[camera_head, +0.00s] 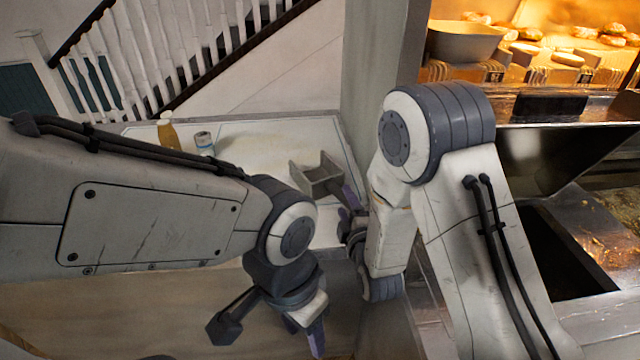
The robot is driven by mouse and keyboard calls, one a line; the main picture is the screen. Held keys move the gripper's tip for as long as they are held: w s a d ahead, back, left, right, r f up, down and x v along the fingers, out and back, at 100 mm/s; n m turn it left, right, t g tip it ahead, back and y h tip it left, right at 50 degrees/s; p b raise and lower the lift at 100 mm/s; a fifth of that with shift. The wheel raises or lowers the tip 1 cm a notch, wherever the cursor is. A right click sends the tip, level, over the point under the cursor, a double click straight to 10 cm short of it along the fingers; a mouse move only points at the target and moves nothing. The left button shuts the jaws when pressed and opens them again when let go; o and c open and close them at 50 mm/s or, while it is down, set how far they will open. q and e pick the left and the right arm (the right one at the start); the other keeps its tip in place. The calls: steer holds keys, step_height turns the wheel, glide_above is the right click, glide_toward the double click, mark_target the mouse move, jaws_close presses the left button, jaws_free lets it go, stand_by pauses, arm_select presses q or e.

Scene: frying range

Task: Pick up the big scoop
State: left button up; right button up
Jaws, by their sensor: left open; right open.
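The big scoop (314,178) is a grey, open, box-shaped metal scoop on the light counter, right of the picture's middle-left. A purplish strip reaches from its right side toward my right gripper (350,225). I cannot tell whether this strip is the scoop's handle or a gripper finger. My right gripper is open, just right of and below the scoop, partly hidden by its own wrist. My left gripper (268,334) is open and empty, low in the picture, with its fingers spread apart, below the counter's front edge and well short of the scoop.
A light counter (262,140) carries a small white container (204,143) and a yellowish bottle (167,132) at the back left. A metal fryer (590,225) stands at the right. Above it, a lit shelf holds buns (612,36) and a bowl (464,42).

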mark_target(342, 196)
steer(key=shift+p+x, duration=0.4)
steer(key=shift+x, duration=1.55)
jaws_close()
